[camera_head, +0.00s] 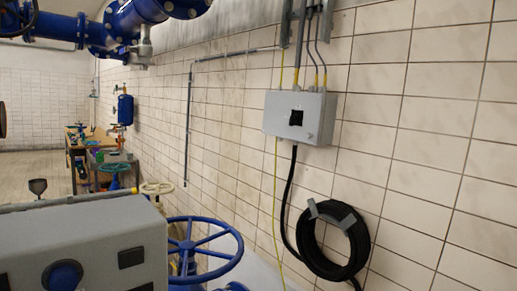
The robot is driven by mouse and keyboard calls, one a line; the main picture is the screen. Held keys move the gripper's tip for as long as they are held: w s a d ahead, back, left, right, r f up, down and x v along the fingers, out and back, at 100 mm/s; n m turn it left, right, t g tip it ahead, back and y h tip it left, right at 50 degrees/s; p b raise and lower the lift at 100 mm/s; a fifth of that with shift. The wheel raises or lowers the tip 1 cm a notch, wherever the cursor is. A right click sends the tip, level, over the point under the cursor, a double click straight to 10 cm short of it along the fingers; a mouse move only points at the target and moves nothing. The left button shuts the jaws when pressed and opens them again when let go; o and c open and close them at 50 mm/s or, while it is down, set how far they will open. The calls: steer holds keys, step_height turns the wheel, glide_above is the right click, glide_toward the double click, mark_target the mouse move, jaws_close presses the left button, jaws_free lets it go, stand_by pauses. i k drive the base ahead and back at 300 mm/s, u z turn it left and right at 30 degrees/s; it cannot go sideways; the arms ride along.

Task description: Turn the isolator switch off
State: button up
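A grey box (301,116) is fixed to the tiled wall right of centre, with a black switch-like part (296,117) on its front. It looks like the isolator switch; the part's exact position is too small to read. Cables enter the box from above, and a black cable leaves below. My gripper cannot be made out in this view. Only a small dark shape shows at the left edge, and I cannot tell what it is.
A large grey cabinet (90,240) with a dark blue round knob (62,275) fills the lower left. A blue handwheel (205,250) stands beside it. A coiled black hose (335,240) hangs below the box. Blue pipes (120,25) run at upper left, and a cluttered bench (90,140) stands behind.

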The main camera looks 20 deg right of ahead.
mark_target(293, 117)
steer(key=z, duration=0.2)
steer(key=i, duration=0.35)
steer(key=z, duration=0.7)
steer(key=i, duration=1.45)
steer(key=z, duration=0.3)
